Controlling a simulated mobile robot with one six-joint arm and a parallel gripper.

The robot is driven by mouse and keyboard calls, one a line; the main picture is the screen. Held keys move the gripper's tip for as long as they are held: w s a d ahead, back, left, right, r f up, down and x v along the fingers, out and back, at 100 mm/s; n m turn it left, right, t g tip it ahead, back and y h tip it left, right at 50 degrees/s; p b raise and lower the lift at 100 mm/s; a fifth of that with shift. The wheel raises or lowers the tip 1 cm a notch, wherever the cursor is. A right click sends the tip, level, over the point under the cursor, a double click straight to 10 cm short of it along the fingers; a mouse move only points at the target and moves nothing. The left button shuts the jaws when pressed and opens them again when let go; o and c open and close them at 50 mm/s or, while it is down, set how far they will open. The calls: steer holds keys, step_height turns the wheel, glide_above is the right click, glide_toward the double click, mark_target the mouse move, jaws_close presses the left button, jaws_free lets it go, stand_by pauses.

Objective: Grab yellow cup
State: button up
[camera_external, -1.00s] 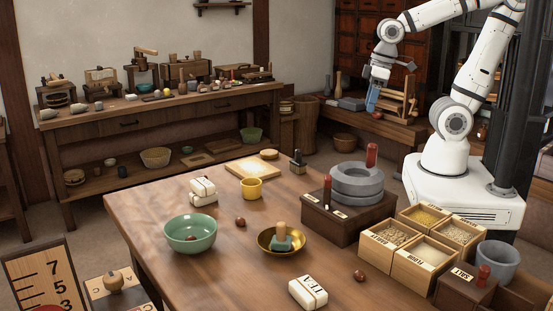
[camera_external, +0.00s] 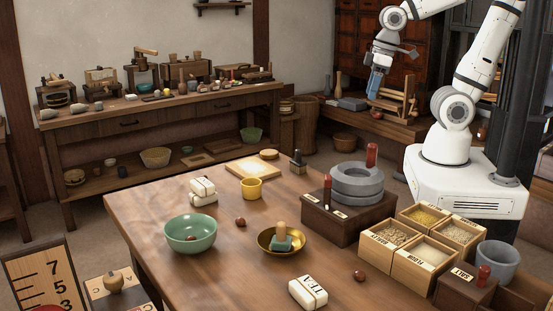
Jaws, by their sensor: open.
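The yellow cup (camera_external: 251,188) stands upright on the wooden table (camera_external: 150,215), near its far edge. A pale board lies just behind it and white wrapped blocks lie to its left. My gripper (camera_external: 374,92) hangs in the air at the upper right, above and well away from the cup. It points down and appears empty; its fingers are small in this view.
A green bowl (camera_external: 190,233), a brass bowl (camera_external: 281,240) and a white tea block (camera_external: 308,293) sit on the table. A grey quern (camera_external: 357,185) on a dark box and grain boxes (camera_external: 392,240) stand on the right. Bare tabletop lies around the cup's front.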

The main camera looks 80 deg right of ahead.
stand_by(0.4)
steer(key=o, duration=0.6)
steer(key=n+g+b, duration=0.1)
steer(key=n+b, duration=0.2)
steer(key=n, duration=0.4)
glide_above(251, 184)
steer(key=s+a, duration=0.1)
steer(key=a, duration=0.1)
step_height(251, 184, down, 17)
steer(key=shift+y, duration=0.4)
steer(key=shift+w+a+f, duration=0.1)
steer(key=shift+f, duration=1.8)
steer(key=shift+w+a+f, duration=0.1)
steer(key=shift+f, duration=1.8)
